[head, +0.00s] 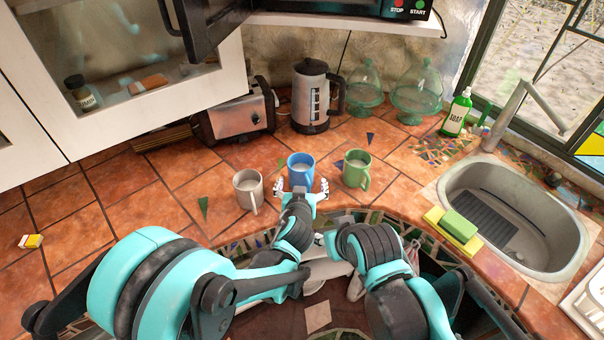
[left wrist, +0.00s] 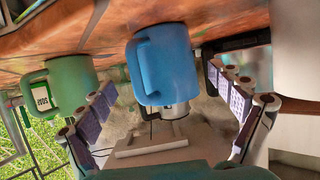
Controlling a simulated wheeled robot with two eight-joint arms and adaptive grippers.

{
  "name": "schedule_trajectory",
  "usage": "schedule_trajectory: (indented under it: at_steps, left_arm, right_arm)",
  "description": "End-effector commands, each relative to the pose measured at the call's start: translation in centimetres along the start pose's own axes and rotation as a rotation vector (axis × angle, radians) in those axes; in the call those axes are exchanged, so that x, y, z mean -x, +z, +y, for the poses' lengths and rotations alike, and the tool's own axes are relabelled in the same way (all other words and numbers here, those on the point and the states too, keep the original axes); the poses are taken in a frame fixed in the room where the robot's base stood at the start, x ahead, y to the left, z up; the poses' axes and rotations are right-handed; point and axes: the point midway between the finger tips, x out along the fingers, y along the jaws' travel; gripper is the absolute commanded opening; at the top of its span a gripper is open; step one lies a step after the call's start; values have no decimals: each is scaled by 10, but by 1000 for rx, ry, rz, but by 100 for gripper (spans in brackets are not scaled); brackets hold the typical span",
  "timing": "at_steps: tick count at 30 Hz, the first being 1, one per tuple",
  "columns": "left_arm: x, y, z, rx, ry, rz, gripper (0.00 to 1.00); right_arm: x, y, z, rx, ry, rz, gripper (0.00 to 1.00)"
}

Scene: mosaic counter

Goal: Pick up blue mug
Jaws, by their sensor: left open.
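The blue mug (head: 301,172) stands upright on the tiled counter, between a grey mug (head: 248,188) on its left and a green mug (head: 357,170) on its right. My left gripper (head: 301,187) is open at the near side of the blue mug, with a finger on either side. In the left wrist view, which looks upside down, the blue mug (left wrist: 162,65) fills the space between the spread fingers of my left gripper (left wrist: 162,88). I cannot tell whether either finger touches it. My right arm shows, but its gripper does not.
A toaster (head: 237,115), a kettle (head: 311,97) and glass domed stands (head: 418,92) are behind the mugs. A soap bottle (head: 457,112) and a sink (head: 510,215) with sponges (head: 452,231) beside it are at right. The counter left of the grey mug is mostly clear.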

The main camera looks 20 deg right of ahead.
Motion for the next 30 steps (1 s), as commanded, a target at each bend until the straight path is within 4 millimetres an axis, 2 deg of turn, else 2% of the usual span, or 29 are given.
schedule_trajectory:
  at_steps: [9,18,20,24,27,30]
  left_arm:
    - [-45,-8,-8,1,-2,0,93]
    - [-51,-10,-8,0,-1,0,93]
    - [-50,-10,-8,0,-1,0,80]
    - [-50,-10,-8,0,-1,0,43]
    - [-50,-10,-8,0,-1,-1,20]
    - [-50,-10,-8,0,-1,0,20]
  right_arm:
    - [-13,9,0,0,0,0,40]
    - [-13,9,0,0,0,0,40]
    - [-13,9,0,0,0,0,40]
    - [-13,9,0,0,0,0,40]
    - [-13,9,0,0,0,0,40]
    - [-13,9,0,0,0,0,40]
